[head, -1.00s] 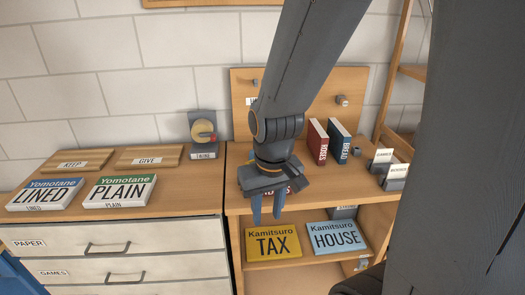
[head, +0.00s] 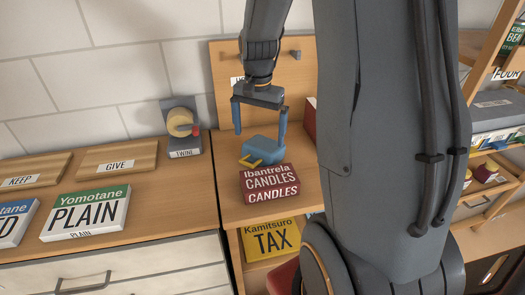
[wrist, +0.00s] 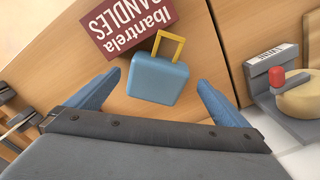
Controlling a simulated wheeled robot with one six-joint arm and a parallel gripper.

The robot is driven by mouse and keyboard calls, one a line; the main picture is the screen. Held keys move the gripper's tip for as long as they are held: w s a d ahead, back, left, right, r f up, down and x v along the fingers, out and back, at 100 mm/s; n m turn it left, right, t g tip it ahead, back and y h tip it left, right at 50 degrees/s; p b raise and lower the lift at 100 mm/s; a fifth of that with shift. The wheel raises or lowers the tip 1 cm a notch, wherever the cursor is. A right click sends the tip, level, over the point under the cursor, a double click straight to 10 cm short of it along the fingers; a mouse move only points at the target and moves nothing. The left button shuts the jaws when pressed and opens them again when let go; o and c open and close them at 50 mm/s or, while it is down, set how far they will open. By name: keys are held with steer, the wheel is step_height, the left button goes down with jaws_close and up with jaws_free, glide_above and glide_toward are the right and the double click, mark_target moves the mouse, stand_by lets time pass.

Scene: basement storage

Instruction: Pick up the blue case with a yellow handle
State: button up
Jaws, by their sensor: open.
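The blue case (head: 262,147) with a yellow handle (head: 250,161) rests on the wooden bench top behind the dark red Candles box. It also shows in the wrist view (wrist: 158,81), with its yellow handle (wrist: 169,46) pointing toward the Candles box. My gripper (head: 258,130) is open, with its two blue fingers spread above and around the case. In the wrist view the case lies ahead of and between the fingers, and the jaws hold nothing. I cannot tell whether a finger touches the case.
The dark red Candles box (head: 269,184) is just in front of the case. A twine dispenser (head: 182,128) stands left. The Plain box (head: 86,212) and the Give board (head: 118,157) lie further left. A yellow Tax box (head: 269,240) is on the shelf below. A pegboard (head: 225,85) rises behind.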

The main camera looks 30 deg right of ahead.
mark_target(263, 144)
steer(key=shift+w+d+f+m, duration=0.1)
steer(key=shift+w+d+m, duration=0.2)
steer(key=shift+d, duration=0.2)
steer(key=shift+w+d+f+m, duration=0.1)
steer(key=shift+w+d+m, duration=0.2)
steer(key=shift+d, duration=0.2)
steer(key=shift+w+d+f+m, duration=0.1)
steer(key=shift+d+f+m, duration=0.1)
steer(key=shift+d+m, duration=0.1)
steer(key=shift+w+f+p, duration=0.15)
steer(key=shift+f+p, duration=1.25)
steer(key=shift+f, duration=2.3)
steer(key=c, duration=0.9)
steer(key=shift+r+b, duration=1.35)
steer(key=shift+r, duration=3.7)
